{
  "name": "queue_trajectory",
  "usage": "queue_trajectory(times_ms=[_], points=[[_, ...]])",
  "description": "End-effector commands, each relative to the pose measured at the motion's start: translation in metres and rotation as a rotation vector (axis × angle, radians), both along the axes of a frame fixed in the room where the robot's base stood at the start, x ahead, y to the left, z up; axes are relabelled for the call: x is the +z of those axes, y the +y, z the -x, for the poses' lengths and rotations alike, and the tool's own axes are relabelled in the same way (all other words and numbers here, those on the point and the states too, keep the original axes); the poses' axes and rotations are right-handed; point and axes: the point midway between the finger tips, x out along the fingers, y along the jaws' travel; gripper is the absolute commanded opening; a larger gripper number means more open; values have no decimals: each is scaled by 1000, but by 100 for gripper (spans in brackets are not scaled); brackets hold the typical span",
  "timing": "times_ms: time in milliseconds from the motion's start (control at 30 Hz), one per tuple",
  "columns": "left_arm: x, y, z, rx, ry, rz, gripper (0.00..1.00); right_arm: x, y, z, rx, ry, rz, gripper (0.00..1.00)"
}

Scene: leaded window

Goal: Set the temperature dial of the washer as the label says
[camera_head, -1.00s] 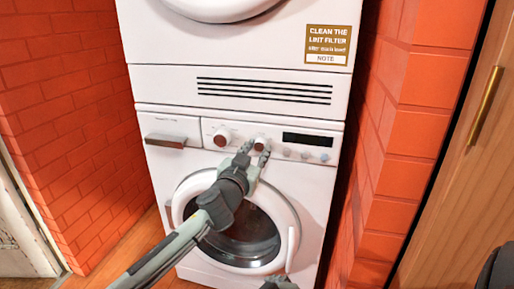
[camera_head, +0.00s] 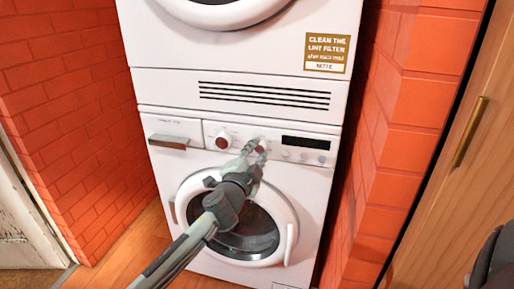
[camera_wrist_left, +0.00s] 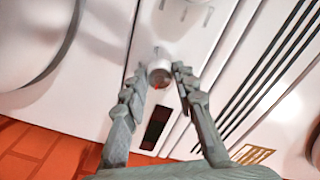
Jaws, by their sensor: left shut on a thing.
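The white washer (camera_head: 185,215) stands below a dryer, with a control panel across its top. A round dial with a reddish-brown face (camera_head: 222,140) is on the panel's left part. My left gripper (camera_head: 255,149) is at a second knob just right of it, which the fingers mostly hide in the head view. In the left wrist view this small pale knob (camera_wrist_left: 160,73) sits between the fingertips of my left gripper (camera_wrist_left: 162,76), which is shut on it. Its markings are too small to read.
A brown label (camera_head: 328,52) on the dryer (camera_head: 165,90) reads "Clean the lint filter after each load". A dark display (camera_head: 306,142) and small buttons are right of the knob. Brick walls flank the machines; a wooden door (camera_head: 450,200) is at right.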

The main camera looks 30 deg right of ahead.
Motion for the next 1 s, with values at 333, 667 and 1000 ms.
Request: queue_trajectory(times_ms=[333, 667, 1000], points=[[1, 0, 0, 1, -211, -183, 0, -26, 1, -1, 2, 13, -15, 86], [0, 0, 0, 2, -322, -277, 0, -38, 2, -1, 2, 18, -23, 86], [0, 0, 0, 2, -347, -298, 0, -42, 2, 0, 2, 21, -24, 86]])
